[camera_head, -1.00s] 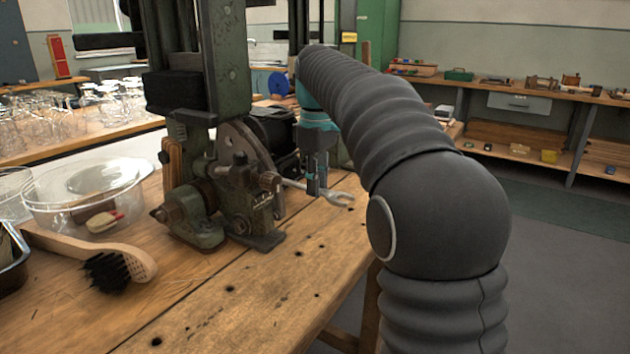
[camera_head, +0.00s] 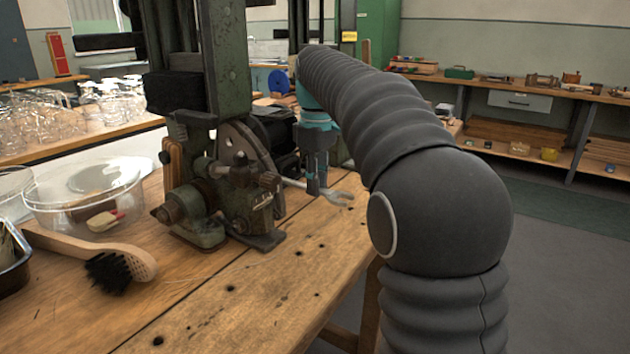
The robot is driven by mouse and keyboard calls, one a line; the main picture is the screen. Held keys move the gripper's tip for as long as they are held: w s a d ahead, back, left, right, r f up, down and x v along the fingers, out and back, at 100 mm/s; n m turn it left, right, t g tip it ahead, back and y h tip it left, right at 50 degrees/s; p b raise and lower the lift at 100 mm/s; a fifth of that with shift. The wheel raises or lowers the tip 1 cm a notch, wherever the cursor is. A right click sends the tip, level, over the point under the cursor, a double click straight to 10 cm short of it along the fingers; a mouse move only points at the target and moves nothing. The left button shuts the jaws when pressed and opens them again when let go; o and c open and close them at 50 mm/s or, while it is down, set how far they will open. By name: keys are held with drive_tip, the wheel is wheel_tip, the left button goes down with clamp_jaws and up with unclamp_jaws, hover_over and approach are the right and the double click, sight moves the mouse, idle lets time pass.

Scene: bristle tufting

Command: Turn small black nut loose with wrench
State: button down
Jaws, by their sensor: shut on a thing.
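My gripper (camera_head: 316,186) is beside the right side of the green tufting machine (camera_head: 228,70), above the bench. It is shut on the wrench (camera_head: 341,197), a grey metal tool with an open jaw. One wrench end sticks out to the right of the fingers. The other end runs left toward the machine's lower mechanism (camera_head: 243,190), where its tip is hidden behind metal parts. The small black nut cannot be made out, so I cannot tell whether the wrench is around it.
A wooden brush (camera_head: 120,265) with black bristles and a clear bowl (camera_head: 85,200) stand left on the workbench (camera_head: 250,305). Glass jars (camera_head: 50,125) fill the table behind. The bench's front right is clear apart from small holes. Shelves (camera_head: 530,140) line the far wall.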

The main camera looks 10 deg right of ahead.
drive_tip(key=shift+f, duration=0.65)
idle(0.8)
drive_tip(key=shift+w+d+n, duration=0.45)
drive_tip(key=shift+w+n, duration=0.1)
drive_tip(key=shift+n, duration=0.05)
drive_tip(key=shift+w+d, duration=0.1)
